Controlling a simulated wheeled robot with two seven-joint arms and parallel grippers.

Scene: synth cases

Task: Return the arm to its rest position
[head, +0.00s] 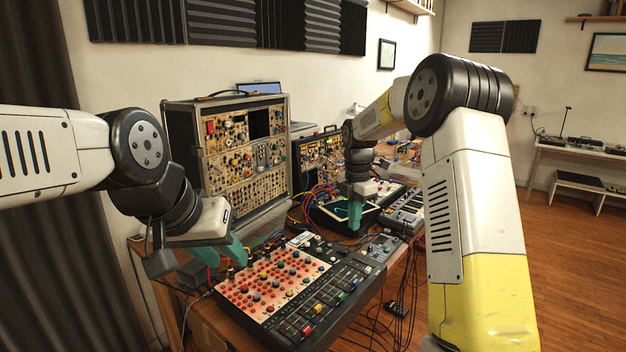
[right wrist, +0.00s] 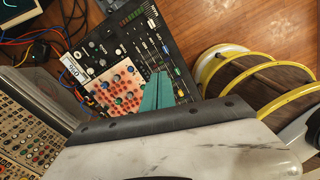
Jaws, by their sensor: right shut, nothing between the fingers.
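My left gripper (head: 222,256) hangs at the left end of the mixer (head: 345,283), with its green fingers apart and nothing seen between them. My right gripper (head: 355,215) points down above the gear behind the mixer, at the centre of the head view. In the right wrist view its two green fingers (right wrist: 157,92) lie together with nothing between them, and the mixer with its pink knob panel (right wrist: 112,92) shows beyond them. My right arm (head: 470,190) stands large on the right of the head view.
A big modular synth case (head: 240,150) stands at the back left, with a smaller case (head: 320,155) beside it. A keyboard (head: 408,212) and patch cables (head: 318,197) crowd the table. A white side table (head: 580,152) stands far right; the wooden floor (head: 565,240) there is open.

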